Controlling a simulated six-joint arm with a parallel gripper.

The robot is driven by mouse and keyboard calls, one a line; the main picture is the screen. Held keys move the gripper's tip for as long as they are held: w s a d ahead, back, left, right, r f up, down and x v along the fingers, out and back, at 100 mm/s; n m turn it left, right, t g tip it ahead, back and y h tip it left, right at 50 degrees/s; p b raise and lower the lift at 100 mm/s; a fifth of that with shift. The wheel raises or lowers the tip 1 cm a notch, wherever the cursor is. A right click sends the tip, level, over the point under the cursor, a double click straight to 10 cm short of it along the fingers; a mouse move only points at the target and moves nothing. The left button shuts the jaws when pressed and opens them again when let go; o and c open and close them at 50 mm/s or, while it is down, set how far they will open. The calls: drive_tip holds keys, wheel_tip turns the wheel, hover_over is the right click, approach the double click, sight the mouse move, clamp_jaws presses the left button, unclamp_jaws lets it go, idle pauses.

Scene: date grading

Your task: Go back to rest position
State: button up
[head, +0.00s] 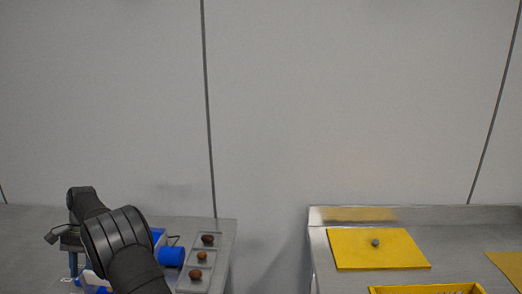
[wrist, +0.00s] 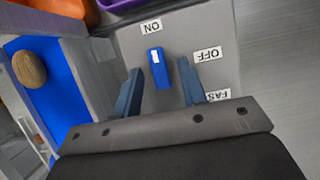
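My gripper (wrist: 160,68) is open, its two blue-grey fingers apart. A blue switch lever (wrist: 158,76) with a white mark shows between and beyond the fingertips; I cannot tell whether they touch it. The lever stands on a grey panel (wrist: 225,45) with ON, OFF and partly hidden FAS labels, upside down in the wrist view. In the head view my arm reaches over the left table, and the gripper end (head: 73,262) is at far left, partly hidden by my arm.
A brown date (wrist: 29,68) lies on a blue belt (wrist: 60,105); its blue roller end (head: 172,256) shows in the head view. A gap separates the right table, with a yellow board (head: 350,250) and yellow crate (head: 425,289).

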drive_tip(key=shift+r, duration=0.1)
drive_tip(key=shift+w+r, duration=0.2)
drive_tip(key=shift+r, duration=0.05)
drive_tip(key=v, duration=0.7)
drive_tip(key=x, duration=0.7)
drive_tip(key=shift+s+f, duration=0.15)
drive_tip(key=shift+f, duration=0.2)
drive_tip(key=m, duration=0.1)
drive_tip(key=m+y, duration=0.1)
drive_tip(key=m, duration=0.2)
drive_tip(key=shift+s+d+y, duration=0.1)
drive_tip(key=shift+d+y, duration=0.15)
drive_tip(key=shift+y, duration=0.15)
drive_tip(key=m, duration=0.2)
drive_tip(key=m+t+y, duration=0.1)
drive_tip(key=m, duration=0.2)
drive_tip(key=shift+s+d+y, duration=0.15)
drive_tip(key=shift+y, duration=0.15)
